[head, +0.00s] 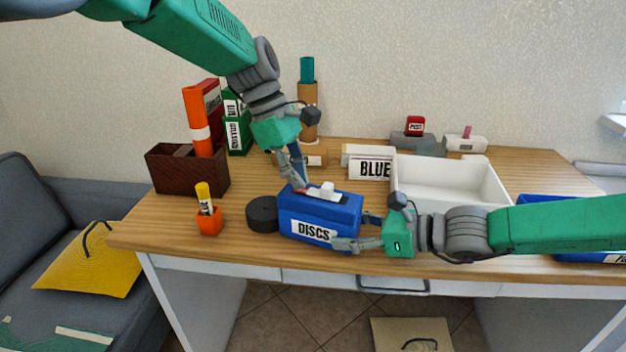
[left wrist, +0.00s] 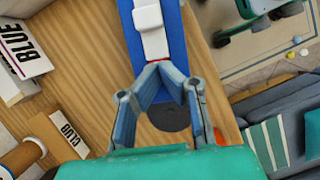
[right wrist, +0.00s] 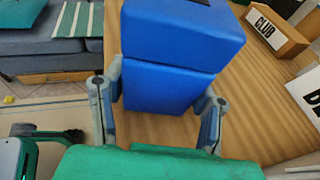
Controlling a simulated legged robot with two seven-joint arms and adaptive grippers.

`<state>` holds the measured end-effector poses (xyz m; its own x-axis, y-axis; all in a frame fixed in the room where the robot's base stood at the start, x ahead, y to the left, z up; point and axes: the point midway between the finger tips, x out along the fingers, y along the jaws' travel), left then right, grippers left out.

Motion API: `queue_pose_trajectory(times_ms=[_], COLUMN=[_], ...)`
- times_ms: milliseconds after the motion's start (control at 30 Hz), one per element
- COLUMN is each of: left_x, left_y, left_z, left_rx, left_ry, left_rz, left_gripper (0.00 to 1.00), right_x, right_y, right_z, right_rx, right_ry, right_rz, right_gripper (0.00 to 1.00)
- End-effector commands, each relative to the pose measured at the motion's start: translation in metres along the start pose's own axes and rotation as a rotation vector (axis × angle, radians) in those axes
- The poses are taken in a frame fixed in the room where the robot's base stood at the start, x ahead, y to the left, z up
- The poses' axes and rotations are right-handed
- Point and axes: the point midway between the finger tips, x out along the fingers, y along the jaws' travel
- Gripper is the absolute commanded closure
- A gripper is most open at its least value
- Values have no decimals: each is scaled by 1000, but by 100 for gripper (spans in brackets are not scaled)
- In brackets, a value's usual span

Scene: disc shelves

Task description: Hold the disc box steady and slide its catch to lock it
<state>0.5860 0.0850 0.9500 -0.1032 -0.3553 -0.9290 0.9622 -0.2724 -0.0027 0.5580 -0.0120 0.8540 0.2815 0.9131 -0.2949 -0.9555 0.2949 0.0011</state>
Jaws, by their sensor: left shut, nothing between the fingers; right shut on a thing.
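The blue disc box (head: 305,212), labelled DISCS, stands near the table's front edge. Its white catch (head: 322,191) lies on the lid, and the catch also shows in the left wrist view (left wrist: 150,28). A bit of red shows at the catch's near end there. My left gripper (head: 301,187) is shut and empty, its fingertips at the lid by that end of the catch; whether they touch it I cannot tell. My right gripper (head: 350,230) is shut on the box from its right end, with one finger on each side (right wrist: 160,95).
A black round object (head: 262,214) sits just left of the box. An orange holder (head: 209,221) with a yellow stick stands further left. A white tray (head: 450,200) is behind my right arm, and a BLUE sign (head: 374,169) stands behind the box.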

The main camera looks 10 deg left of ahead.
Motion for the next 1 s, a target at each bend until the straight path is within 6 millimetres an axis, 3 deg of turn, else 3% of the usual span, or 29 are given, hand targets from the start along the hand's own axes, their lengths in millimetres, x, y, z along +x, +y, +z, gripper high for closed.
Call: queue_pose_trajectory(times_ms=[33,200,433,633,1000], left_x=[-7,-50,-89,-102,-102], left_y=[1,1,1,0,0], left_z=[-10,-6,-6,-6,-6], left_rx=[-3,1,0,-1,-1], left_ry=[0,2,3,3,3], left_rz=[3,5,2,0,0], left_gripper=[100,100,100,100,100], right_x=[0,-1,-1,-1,-1], right_y=[0,0,0,0,0], right_z=[1,1,0,1,1], right_rx=[0,-1,0,0,0], right_ry=[-2,-2,-3,-3,-3], right_rz=[0,0,0,0,0], right_gripper=[64,64,64,64,64])
